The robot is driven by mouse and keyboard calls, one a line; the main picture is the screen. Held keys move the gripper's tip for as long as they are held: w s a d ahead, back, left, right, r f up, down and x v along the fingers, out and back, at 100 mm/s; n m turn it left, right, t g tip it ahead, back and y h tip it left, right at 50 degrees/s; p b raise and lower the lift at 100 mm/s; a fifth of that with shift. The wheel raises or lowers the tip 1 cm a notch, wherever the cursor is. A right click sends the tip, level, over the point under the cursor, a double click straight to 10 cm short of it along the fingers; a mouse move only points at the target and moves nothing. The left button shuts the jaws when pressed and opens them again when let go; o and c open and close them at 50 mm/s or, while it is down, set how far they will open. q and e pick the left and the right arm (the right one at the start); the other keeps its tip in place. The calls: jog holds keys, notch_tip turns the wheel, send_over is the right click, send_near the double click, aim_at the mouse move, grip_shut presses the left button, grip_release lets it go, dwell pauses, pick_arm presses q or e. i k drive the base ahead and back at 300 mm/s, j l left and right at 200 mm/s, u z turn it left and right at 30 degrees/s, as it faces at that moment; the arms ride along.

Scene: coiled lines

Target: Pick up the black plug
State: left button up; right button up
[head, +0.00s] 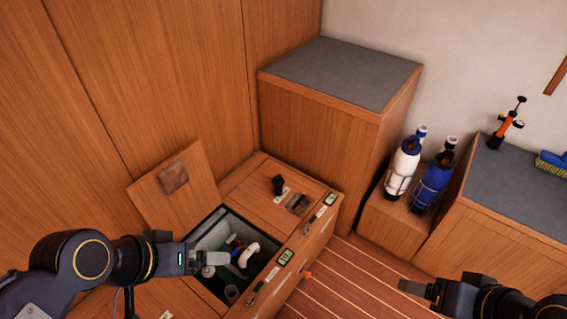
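A small black object, which looks like the black plug (278,184), stands on the wooden locker top beside the open compartment. Nothing touches it. My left gripper (217,259) reaches in from the left over the open compartment, below and left of the black plug and apart from it. Its fingers are seen side-on, and I cannot tell whether they are open or what is between them. My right gripper (404,286) is at the lower right above the striped floor, far from the plug. Its finger gap is not clear.
The open compartment (206,226) holds a white curved pipe (249,254) and other fittings. Its wooden lid (180,185) leans behind it. A dark fitting (298,204) sits near the plug. Two bottles, one white (402,168) and one blue (431,186), stand right. The striped floor (350,275) is mostly clear.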

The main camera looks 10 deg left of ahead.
aim_at(278, 182)
jog(key=l, duration=0.6)
jog(key=i+l, duration=0.15)
jog(key=l, duration=0.15)
jog(key=i+l+u, duration=0.1)
jog(key=l, duration=0.25)
jog(key=i+l, duration=0.15)
jog(key=l, duration=0.15)
jog(key=i+l+u, duration=0.15)
jog(key=l, duration=0.2)
jog(key=i+u, duration=0.15)
jog(key=i, duration=0.9)
